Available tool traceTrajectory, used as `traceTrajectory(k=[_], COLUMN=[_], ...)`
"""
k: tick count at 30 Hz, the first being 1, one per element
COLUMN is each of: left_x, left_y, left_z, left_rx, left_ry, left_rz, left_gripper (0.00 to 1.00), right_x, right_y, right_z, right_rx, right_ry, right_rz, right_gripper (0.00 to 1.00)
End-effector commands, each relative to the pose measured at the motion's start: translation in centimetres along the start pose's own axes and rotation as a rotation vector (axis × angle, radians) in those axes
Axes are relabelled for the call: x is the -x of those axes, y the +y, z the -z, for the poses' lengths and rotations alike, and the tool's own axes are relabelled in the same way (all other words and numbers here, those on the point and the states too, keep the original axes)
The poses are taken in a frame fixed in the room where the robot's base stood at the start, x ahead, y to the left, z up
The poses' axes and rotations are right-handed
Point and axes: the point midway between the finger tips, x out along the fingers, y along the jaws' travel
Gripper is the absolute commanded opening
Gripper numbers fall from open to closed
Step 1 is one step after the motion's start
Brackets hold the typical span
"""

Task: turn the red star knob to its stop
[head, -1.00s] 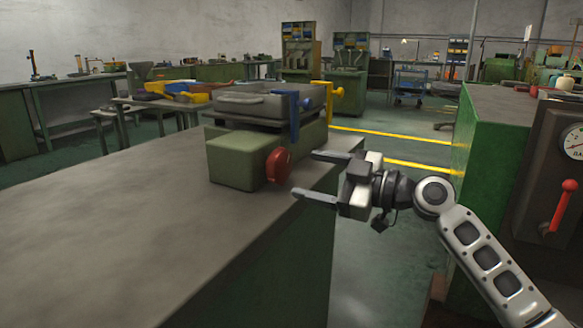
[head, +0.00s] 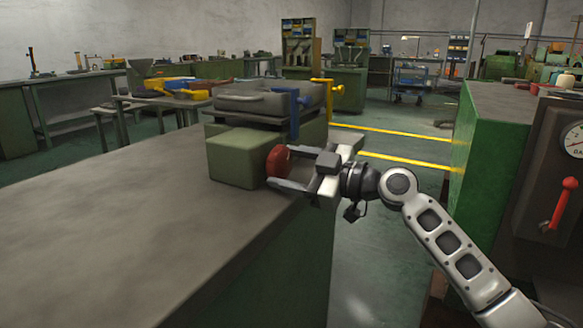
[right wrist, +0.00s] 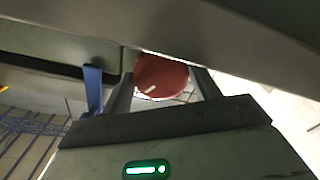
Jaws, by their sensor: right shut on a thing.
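The red star knob (head: 278,161) sits on the right side of the green block-shaped fixture (head: 235,157) on the grey bench. My right gripper (head: 281,167) reaches in from the right and is shut on the knob. In the right wrist view the knob (right wrist: 160,75) lies between the two fingers (right wrist: 162,88), with a pale mark on its face. The far finger is partly hidden in the head view. My left gripper is not in view.
A grey vise-like tray (head: 262,98) with a blue clamp (head: 294,112) and a yellow clamp (head: 328,90) stands on the fixture. The grey bench top (head: 130,210) is clear at the front. A red-handled lever (head: 563,204) is on a panel at the right.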

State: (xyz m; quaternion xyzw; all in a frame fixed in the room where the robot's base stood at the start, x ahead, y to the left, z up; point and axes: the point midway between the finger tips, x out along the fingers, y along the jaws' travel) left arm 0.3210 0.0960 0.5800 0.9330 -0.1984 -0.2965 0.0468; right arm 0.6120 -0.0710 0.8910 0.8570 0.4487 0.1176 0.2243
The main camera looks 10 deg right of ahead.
Motion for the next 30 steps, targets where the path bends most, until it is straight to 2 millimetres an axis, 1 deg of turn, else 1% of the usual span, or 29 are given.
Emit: traceTrajectory(k=[8,23,30], left_x=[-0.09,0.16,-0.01], left_y=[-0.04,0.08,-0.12], left_z=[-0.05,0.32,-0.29], left_rx=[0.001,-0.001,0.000], left_ry=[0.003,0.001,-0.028], left_rz=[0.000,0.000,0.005], left_gripper=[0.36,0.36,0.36], right_x=[0.04,0.03,0.04], right_y=[-0.06,-0.20,-0.24], right_z=[-0.06,0.03,0.02], right_rx=[-0.087,-0.447,-0.564], right_ry=[0.001,0.008,0.010], right_rz=[-0.001,-0.004,-0.006], right_gripper=[0.38,0.38,0.38])
